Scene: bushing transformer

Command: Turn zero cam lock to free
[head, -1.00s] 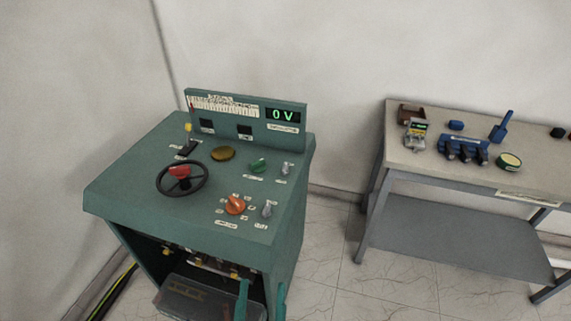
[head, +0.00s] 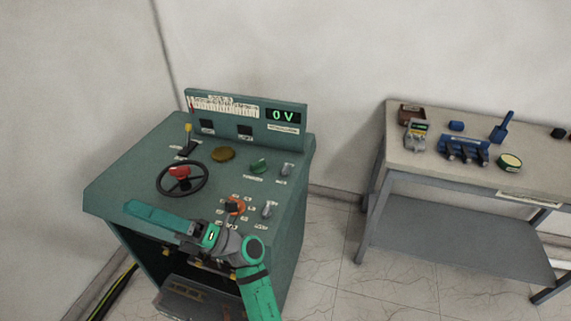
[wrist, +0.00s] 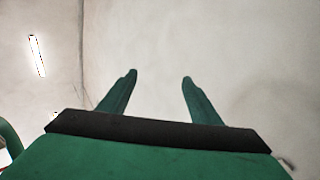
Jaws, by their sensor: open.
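A teal console (head: 130,190) carries several knobs, and their labels are too small to read, so I cannot tell which is the zero cam lock. An orange knob (head: 240,206) sits near the front right, with a dark shape over it. Grey knobs (head: 267,209) and (head: 286,170) stand along the right edge. A green knob (head: 259,166) is left of the rear grey one. My gripper (wrist: 160,76) is open and empty in the wrist view, with pale wall beyond its fingers. In the head view I cannot make out its fingertips.
A black handwheel (head: 203,181) with a red centre (head: 180,172), a yellow lever (head: 188,128) and a brass knob (head: 223,154) share the console top. A grey bench (head: 395,150) with small tools stands right, across open floor.

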